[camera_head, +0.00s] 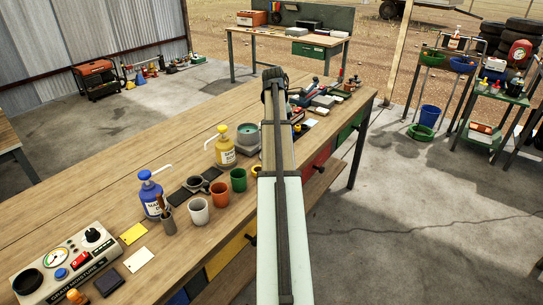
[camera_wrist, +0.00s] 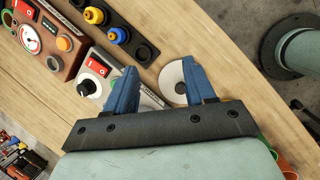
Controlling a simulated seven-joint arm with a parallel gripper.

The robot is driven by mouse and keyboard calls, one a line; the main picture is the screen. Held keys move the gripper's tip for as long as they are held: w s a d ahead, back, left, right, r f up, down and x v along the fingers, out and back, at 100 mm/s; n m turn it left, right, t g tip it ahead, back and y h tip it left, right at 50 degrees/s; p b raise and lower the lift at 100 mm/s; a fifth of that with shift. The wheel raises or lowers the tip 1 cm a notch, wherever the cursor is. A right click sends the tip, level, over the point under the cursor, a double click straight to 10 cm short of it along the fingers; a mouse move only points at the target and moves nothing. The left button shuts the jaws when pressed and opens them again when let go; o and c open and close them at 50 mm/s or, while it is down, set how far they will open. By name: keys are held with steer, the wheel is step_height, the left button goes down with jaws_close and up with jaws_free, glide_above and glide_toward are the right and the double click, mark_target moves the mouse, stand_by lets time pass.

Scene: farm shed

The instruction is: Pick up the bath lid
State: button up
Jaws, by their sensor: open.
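A pale round disc with a small dark centre (camera_wrist: 169,86), which looks like the bath lid, lies beside a white control box (camera_wrist: 96,72) in the wrist view. My gripper (camera_wrist: 159,64) is open, with blue fingers apart and nothing seen between their tips. The disc shows in the gap between the fingers, nearer the right one, which hides part of its right side. I cannot tell how far below the fingers it is. In the head view my arm hides that part of the bench, and I cannot make out the disc there.
In the wrist view a gauge box (camera_wrist: 32,38) and a black rack with blue and yellow pieces (camera_wrist: 118,35) stand at upper left. Bare bench (camera_wrist: 215,30) shows at upper right. In the head view cups (camera_head: 219,193) and pump bottles (camera_head: 151,195) stand left of my arm.

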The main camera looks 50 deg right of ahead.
steer(key=w+a+r+n+y, duration=0.2)
steer(key=w+a+r+n, duration=0.15)
steer(key=a, duration=0.25)
steer(key=f, duration=0.7)
steer(key=shift+d+f, duration=0.35)
steer(key=shift+s+f, duration=0.15)
steer(key=shift+f, duration=1.2)
steer(key=shift+s+f, duration=0.1)
steer(key=shift+f, duration=1.2)
jaws_close()
